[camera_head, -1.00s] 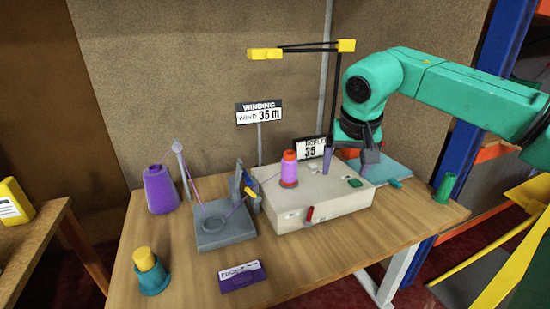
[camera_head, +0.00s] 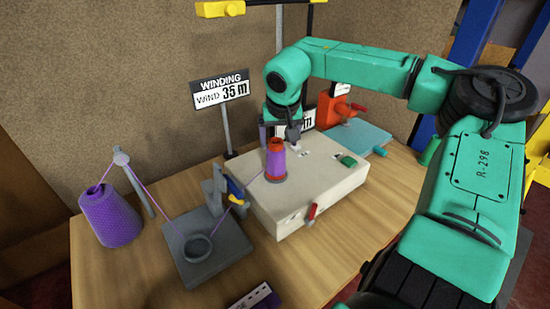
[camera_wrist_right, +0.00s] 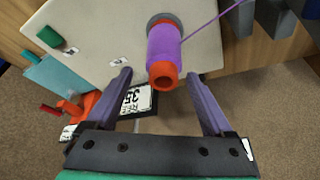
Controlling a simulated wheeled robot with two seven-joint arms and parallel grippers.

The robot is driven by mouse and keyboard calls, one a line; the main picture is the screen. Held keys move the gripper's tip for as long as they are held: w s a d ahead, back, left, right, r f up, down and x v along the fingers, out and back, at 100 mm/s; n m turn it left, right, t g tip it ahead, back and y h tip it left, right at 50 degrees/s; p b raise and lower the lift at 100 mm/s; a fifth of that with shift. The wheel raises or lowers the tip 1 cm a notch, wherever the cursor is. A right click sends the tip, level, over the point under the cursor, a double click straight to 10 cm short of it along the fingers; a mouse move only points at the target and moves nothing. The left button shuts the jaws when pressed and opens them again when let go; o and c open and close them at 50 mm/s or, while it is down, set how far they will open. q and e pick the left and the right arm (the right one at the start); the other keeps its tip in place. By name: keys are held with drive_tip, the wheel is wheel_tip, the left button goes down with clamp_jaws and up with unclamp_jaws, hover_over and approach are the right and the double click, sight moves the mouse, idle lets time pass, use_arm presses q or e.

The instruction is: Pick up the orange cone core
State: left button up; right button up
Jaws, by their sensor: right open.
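The orange cone core (camera_head: 276,161) stands upright on the cream winding machine box (camera_head: 322,190), wrapped with purple yarn around its middle, with its orange top and foot showing. In the right wrist view the core (camera_wrist_right: 163,74) lies ahead of the fingers, its open orange end facing the camera. My right gripper (camera_wrist_right: 161,100) is open, its two purple fingers apart on either side of the core's end, not touching it. In the head view the right gripper (camera_head: 282,133) is just behind and above the core. My left gripper is not in view.
A purple yarn cone (camera_head: 109,216) stands at the left, its thread running over a post and a grey guide base (camera_head: 205,250) to the core. A winding sign (camera_head: 220,90) reads 35 m. A teal pad (camera_head: 355,138) and a red-orange clamp-like object (camera_head: 335,108) are behind the box.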

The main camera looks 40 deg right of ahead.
sight(276, 151)
drive_tip(key=x, duration=0.3)
drive_tip(key=p+x, duration=0.1)
drive_tip(key=x, duration=0.1)
drive_tip(key=shift+w+a+f, duration=0.1)
drive_tip(key=shift+a+f, duration=0.15)
drive_tip(key=shift+w+d+f, duration=0.15)
drive_tip(key=shift+w+f, duration=0.05)
drive_tip(key=shift+f, duration=0.15)
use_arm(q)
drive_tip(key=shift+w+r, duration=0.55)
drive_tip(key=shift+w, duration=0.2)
use_arm(e)
clamp_jaws()
drive_tip(key=shift+r, duration=0.15)
